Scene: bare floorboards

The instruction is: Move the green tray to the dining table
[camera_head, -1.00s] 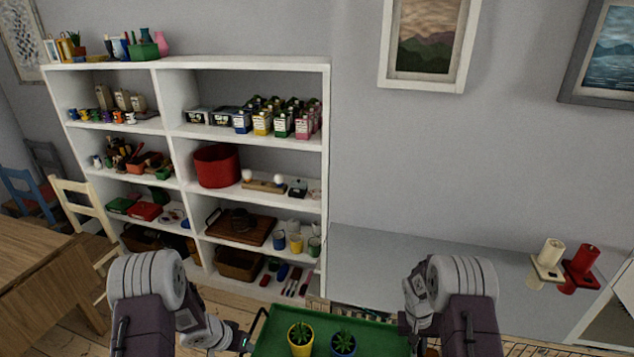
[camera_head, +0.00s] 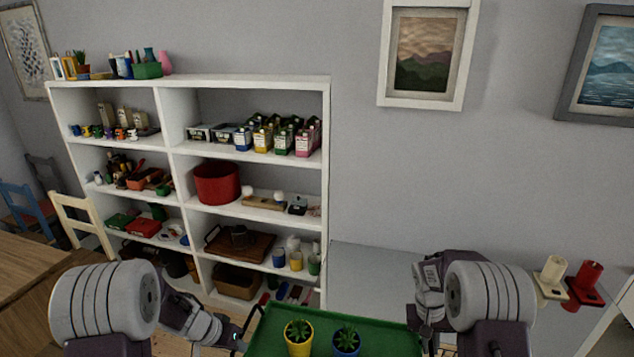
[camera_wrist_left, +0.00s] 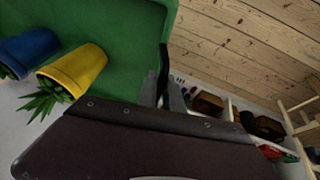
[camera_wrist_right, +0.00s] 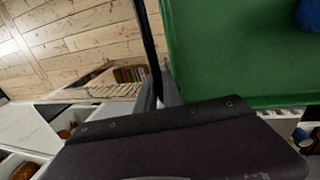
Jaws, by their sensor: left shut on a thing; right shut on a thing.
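The green tray (camera_head: 388,334) is held in front of me at the bottom of the head view, its near part cut off. A plant in a yellow pot (camera_head: 299,346) and a plant in a blue pot (camera_head: 346,345) stand on it. My left gripper (camera_head: 240,340) is shut on the tray's left handle; the left wrist view shows the fingers (camera_wrist_left: 168,92) on the dark bar. My right gripper (camera_head: 426,336) is shut on the right handle, as its wrist view shows (camera_wrist_right: 160,85). The wooden dining table (camera_head: 28,268) is at the far left, only partly visible.
A cream chair (camera_head: 80,222) and a blue chair (camera_head: 25,210) stand by the table. A full white shelf unit (camera_head: 328,180) is against the wall ahead. A low grey surface (camera_head: 375,270) lies right of it, with candle holders (camera_head: 570,283) further right. Floorboards show below the tray.

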